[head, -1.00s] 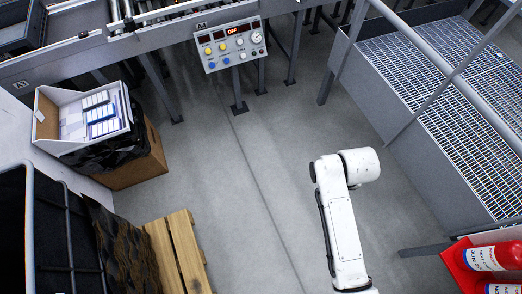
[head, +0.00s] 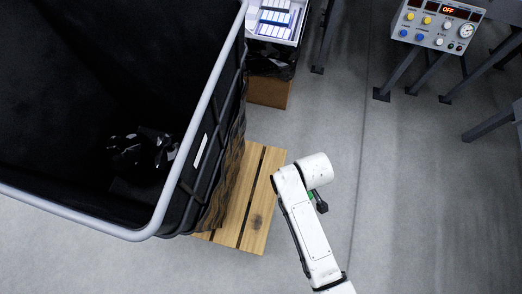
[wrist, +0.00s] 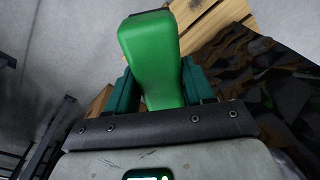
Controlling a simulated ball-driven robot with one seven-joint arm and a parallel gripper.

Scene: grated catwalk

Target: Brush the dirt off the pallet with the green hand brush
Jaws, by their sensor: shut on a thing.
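The green hand brush (wrist: 150,50) is between the teal fingers of my gripper (wrist: 160,82) in the wrist view. My gripper is shut on it. In the head view only a small green patch and a dark tip show by my gripper (head: 317,202), beside the white arm end. The wooden pallet (head: 263,193) lies on the floor just left of my arm, partly hidden by the black bin. It also shows at the top of the wrist view (wrist: 207,22). A dark spot (head: 257,221) marks one slat; I cannot tell whether it is dirt.
The large black bin (head: 205,110) with a grey rim fills the left and holds a shiny black bag (head: 140,150). A cardboard box (head: 268,92) stands beyond the pallet. A control panel (head: 437,25) is at top right. The floor right of my arm is clear.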

